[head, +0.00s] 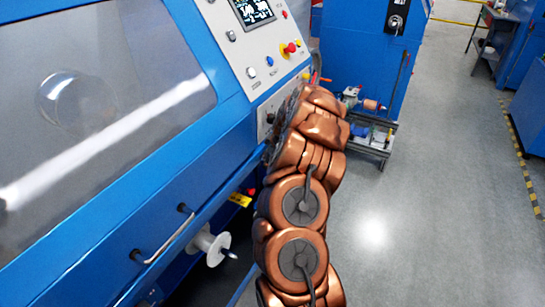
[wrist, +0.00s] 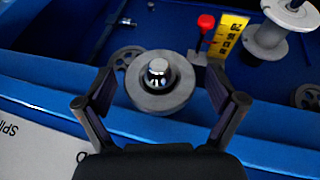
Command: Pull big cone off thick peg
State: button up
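In the wrist view, a grey round cone (wrist: 160,98), which looks like the big cone, sits around a shiny metal peg (wrist: 158,70). The peg's rounded tip shows in the cone's middle. My gripper (wrist: 160,90) is open, with one dark finger on the left and one on the right of the cone. Gaps show between both fingers and the cone, and nothing is held. In the head view my copper-coloured arm reaches to the blue machine's front and hides the cone, the peg and most of my gripper.
A white spool (wrist: 267,40) is to the upper right in the wrist view; a white spool (head: 208,245) also shows below the door handle (head: 165,240) in the head view. A red knob (wrist: 206,22) and yellow scale (wrist: 228,36) are near the cone. Grey floor (head: 430,200) is clear at right.

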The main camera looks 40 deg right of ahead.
jog(key=c, duration=1.2)
jog(key=shift+s+d+b, duration=0.25)
jog(key=shift+s+b, duration=0.4)
jog(key=shift+s, duration=0.2)
jog(key=shift+s+d+b, duration=0.25)
jog(key=shift+s+b, duration=0.35)
jog(key=shift+s, duration=0.25)
jog(key=shift+b, duration=0.6)
dwell(0.5)
jog(key=shift+s, duration=0.15)
dwell(0.3)
jog(key=shift+s+d+b, duration=0.25)
jog(key=shift+s+b, duration=0.4)
jog(key=shift+s, duration=0.1)
jog(key=shift+s+d+b, duration=0.25)
jog(key=shift+s+b, duration=0.35)
jog(key=shift+s, duration=0.15)
